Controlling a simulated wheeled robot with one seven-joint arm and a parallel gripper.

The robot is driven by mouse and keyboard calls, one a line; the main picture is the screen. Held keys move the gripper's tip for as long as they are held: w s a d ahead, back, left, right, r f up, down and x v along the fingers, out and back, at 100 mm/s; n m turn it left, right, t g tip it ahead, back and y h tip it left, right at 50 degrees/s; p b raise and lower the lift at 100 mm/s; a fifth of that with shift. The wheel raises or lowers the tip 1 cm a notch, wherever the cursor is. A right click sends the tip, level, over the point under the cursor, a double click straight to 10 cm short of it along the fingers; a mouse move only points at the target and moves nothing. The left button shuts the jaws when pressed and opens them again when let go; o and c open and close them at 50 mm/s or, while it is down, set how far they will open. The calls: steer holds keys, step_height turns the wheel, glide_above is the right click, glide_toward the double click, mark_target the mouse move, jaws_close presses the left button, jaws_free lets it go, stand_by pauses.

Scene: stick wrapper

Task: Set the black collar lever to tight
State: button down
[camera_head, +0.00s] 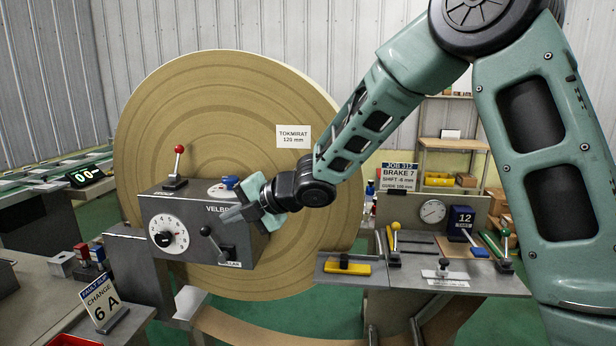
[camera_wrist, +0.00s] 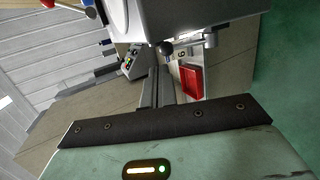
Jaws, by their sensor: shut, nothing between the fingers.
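The black collar lever (camera_head: 214,242) is on the front of a grey control box (camera_head: 188,262). Its round black knob is up and to the left of its dark base. A small white label below the base is too small to read fully. In the wrist view the lever (camera_wrist: 188,45) sticks out from the box side, knob at left, just beyond the fingertips. My gripper (camera_head: 226,217) is shut and empty, its fingers pointing left just right of and above the knob. My gripper in the wrist view (camera_wrist: 158,80) shows its fingers together. Contact with the lever cannot be told.
The box also bears a red-knobbed lever (camera_head: 177,164), a white dial (camera_head: 168,234) and a blue knob (camera_head: 229,182). A large brown roll (camera_head: 215,90) stands behind. A side bench (camera_head: 440,272) at right holds a gauge and several levers. A red tray (camera_wrist: 190,82) shows in the wrist view.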

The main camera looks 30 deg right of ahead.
steer(key=r+p+v, duration=0.1)
steer(key=v, duration=1.7)
steer(key=shift+a+r+p, duration=0.2)
steer(key=shift+r+p, duration=0.05)
steer(key=shift+p, duration=0.05)
steer(key=shift+w, duration=0.2)
steer(key=s+a+f+m+h, duration=0.5)
steer(key=a+f+m, duration=0.2)
steer(key=m, duration=0.6)
steer(key=s+a+f+m+g+h, duration=0.1)
steer(key=s+f+m+g, duration=0.2)
steer(key=s, duration=0.8)
steer(key=s+a+f+m+g+h, duration=0.1)
steer(key=s+f+m+g, duration=0.3)
steer(key=s, duration=0.6)
steer(key=shift+s+a+f+g+h, duration=0.45)
steer(key=shift+a+g, duration=0.25)
steer(key=shift+g, duration=0.3)
